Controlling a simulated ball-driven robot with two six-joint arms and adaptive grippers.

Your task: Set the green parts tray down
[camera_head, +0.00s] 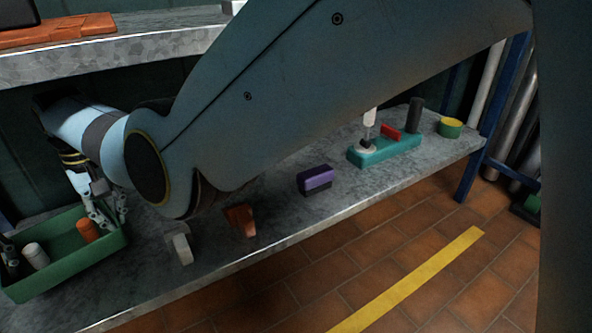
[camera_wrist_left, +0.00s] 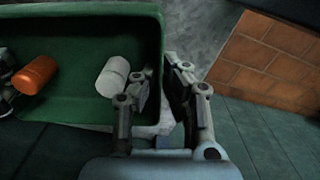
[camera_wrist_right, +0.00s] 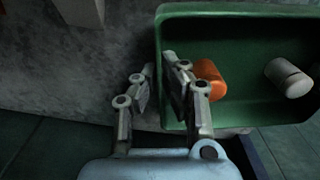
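The green parts tray (camera_head: 75,271) is at the lower left of the head view, over the near end of a grey bench. It holds a white cylinder (camera_head: 36,256) and an orange cylinder (camera_head: 88,230). My left gripper (camera_wrist_left: 158,85) straddles one end wall of the tray, one finger inside and one outside, and looks closed on it. My right gripper (camera_wrist_right: 157,82) straddles the opposite end wall the same way. In the head view the left gripper (camera_head: 8,262) is partly cut off by the edge. I cannot tell whether the tray's bottom touches the bench.
Along the bench (camera_head: 275,222) stand a grey block (camera_head: 180,247), a brown-orange piece (camera_head: 240,219), a purple block (camera_head: 315,179), a teal holder (camera_head: 385,151) and a green-yellow round container (camera_head: 450,128). My arm covers much of the head view. A yellow line (camera_head: 410,280) crosses the tiled floor.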

